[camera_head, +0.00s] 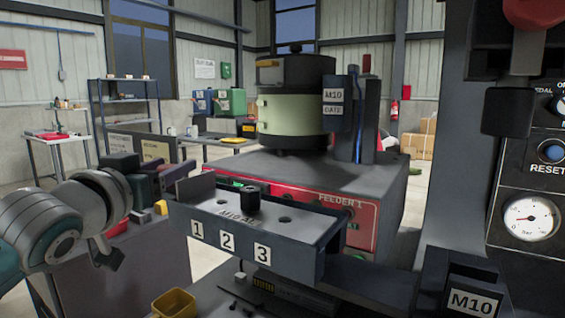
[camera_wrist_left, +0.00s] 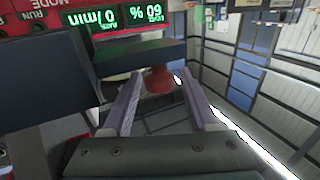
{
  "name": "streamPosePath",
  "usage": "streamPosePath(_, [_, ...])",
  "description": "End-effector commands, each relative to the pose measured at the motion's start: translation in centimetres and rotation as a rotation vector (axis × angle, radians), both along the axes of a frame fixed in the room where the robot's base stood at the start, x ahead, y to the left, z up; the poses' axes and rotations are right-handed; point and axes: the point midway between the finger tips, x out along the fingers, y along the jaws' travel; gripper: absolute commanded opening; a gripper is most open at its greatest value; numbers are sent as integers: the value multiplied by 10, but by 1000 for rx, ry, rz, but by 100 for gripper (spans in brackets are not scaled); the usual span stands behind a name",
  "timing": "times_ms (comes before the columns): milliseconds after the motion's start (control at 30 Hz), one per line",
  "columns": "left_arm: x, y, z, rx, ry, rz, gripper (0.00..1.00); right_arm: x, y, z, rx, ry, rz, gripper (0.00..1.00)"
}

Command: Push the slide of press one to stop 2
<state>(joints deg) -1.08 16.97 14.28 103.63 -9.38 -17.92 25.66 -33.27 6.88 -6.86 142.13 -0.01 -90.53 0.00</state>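A grey tray-like fixture (camera_head: 310,262) with front labels 1, 2 and 3 stands in the middle of the head view. A short black knob (camera_head: 249,193) stands upright on its top, behind the labels; I cannot tell which stop it matches. A dark upright plate (camera_head: 195,187) is at the fixture's left end. No label naming press one is readable. My left gripper (camera_head: 160,182) appears just left of that plate, partly hidden. In the left wrist view its purple-grey fingers (camera_wrist_left: 162,95) are apart, with a red knob (camera_wrist_left: 157,79) beyond the gap. My right gripper is not in view.
The red-fronted feeder (camera_head: 340,205) with its round bowl (camera_head: 290,110) stands behind the fixture. A dark M10 box (camera_head: 470,285) and a control panel (camera_head: 530,185) are at the right. A yellow bin (camera_head: 175,303) is in front. A lit display (camera_wrist_left: 115,15) shows in the wrist view.

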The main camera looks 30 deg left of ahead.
Motion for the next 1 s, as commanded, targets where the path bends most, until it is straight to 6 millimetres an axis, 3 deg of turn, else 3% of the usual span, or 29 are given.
streamPosePath(67, [0,0,0,0,0,0,50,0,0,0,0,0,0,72])
streamPosePath(500, [0,0,0,0,0,0,0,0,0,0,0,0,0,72])
streamPosePath(1000, [0,0,0,0,0,0,0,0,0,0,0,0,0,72])
